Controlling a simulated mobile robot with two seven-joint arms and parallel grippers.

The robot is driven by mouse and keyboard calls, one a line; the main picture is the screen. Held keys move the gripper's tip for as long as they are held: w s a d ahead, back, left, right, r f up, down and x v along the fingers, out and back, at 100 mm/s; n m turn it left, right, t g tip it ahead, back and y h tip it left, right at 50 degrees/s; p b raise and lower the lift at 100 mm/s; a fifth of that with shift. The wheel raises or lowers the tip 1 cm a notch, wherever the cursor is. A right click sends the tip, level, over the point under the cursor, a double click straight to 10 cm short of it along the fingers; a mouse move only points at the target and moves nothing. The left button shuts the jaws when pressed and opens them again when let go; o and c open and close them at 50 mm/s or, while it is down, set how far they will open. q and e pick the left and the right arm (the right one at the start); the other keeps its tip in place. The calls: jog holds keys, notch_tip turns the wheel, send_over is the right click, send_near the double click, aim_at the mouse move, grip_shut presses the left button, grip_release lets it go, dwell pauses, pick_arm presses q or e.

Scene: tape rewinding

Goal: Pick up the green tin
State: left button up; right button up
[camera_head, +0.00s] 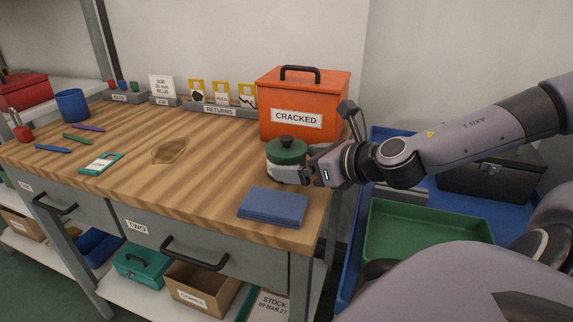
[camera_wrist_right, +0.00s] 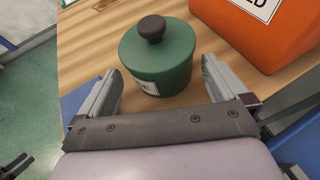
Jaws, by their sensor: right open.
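The green tin (camera_head: 286,151) has a dark green lid with a black knob and a pale label low on its side. It stands upright on the wooden workbench, in front of the orange box. In the right wrist view the tin (camera_wrist_right: 158,62) is just ahead of my right gripper (camera_wrist_right: 163,80). The two fingers are spread apart, one toward each side of the tin, with gaps visible to it. In the head view my right gripper (camera_head: 292,172) reaches in from the right and covers the tin's lower part.
An orange box labelled CRACKED (camera_head: 296,105) stands close behind the tin. A blue pad (camera_head: 273,207) lies in front of it at the bench edge. A brown flat piece (camera_head: 171,150) lies to the left. A green tray (camera_head: 425,232) is at the right, below the bench.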

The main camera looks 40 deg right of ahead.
aim_at(301, 162)
jog(key=shift+x, duration=1.8)
jog(key=shift+w+f+b, duration=0.2)
jog(key=shift+w+b, duration=0.15)
jog(key=shift+w, duration=0.15)
jog(key=shift+r, duration=0.1)
jog(key=c, duration=1)
